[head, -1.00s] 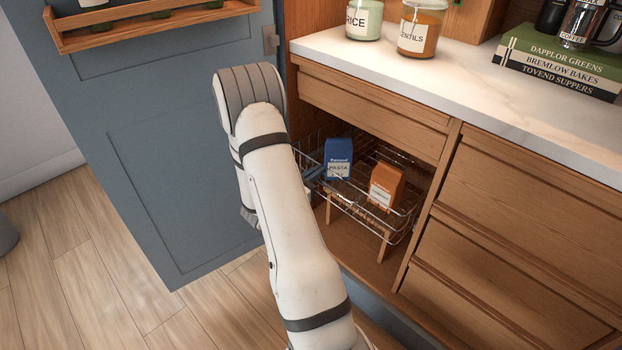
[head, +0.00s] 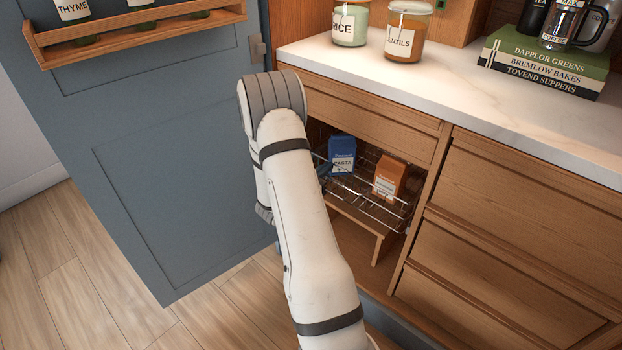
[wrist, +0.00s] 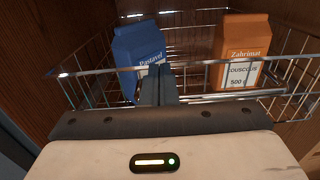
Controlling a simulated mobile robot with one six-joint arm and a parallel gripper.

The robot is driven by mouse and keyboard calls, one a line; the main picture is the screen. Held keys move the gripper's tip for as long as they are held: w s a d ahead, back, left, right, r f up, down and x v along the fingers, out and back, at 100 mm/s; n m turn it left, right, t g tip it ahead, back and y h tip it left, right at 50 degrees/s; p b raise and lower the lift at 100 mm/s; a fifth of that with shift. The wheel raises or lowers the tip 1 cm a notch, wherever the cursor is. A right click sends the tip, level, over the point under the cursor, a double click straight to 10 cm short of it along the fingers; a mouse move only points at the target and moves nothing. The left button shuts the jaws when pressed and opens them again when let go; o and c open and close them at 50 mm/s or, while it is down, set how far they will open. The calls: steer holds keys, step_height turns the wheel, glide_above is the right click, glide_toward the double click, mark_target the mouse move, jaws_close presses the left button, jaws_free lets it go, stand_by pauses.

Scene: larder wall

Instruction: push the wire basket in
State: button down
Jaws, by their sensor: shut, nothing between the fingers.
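The wire basket (head: 360,203) is in the open lower cabinet bay, on a wooden stand (head: 352,227) whose front strip shows bare. It holds a blue pasta packet (head: 342,156) and an orange packet (head: 389,180). In the wrist view the basket's wires (wrist: 92,72) spread ahead, with the blue packet (wrist: 136,50) left and the orange packet (wrist: 240,52) right, both upright. My gripper (wrist: 158,84) is shut and empty at the basket's front rim; I cannot tell if it touches. In the head view my arm hides the gripper and the basket's left part.
A blue-grey door (head: 170,190) stands open on the left, carrying a wooden spice rack (head: 140,35). Drawers (head: 520,210) close off the right side. The marble counter (head: 440,75) above holds jars (head: 408,35) and books (head: 545,65). The floor at lower left is clear.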

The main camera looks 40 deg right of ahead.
steer(key=p+v, duration=0.2)
steer(key=v, duration=1.2)
steer(key=s+a+r+m+g+y+p, duration=0.3)
steer(key=s+r+m+p, duration=0.35)
steer(key=r, duration=0.55)
steer(key=s+a+r+m+g+y+p, duration=0.1)
steer(key=s+r+m+g+y+p, duration=0.45)
steer(key=r, duration=0.65)
steer(key=s+a+r+m+t+y+p, duration=0.3)
steer(key=a+r+m+y+p, duration=0.1)
steer(key=a+r+p, duration=0.3)
steer(key=s+a+r+m+t+y+p, duration=0.4)
steer(key=a+r+p, duration=0.3)
steer(key=r, duration=0.5)
steer(key=shift+a+r+y, duration=0.35)
steer(key=shift+a+y, duration=0.2)
steer(key=shift+a, duration=0.3)
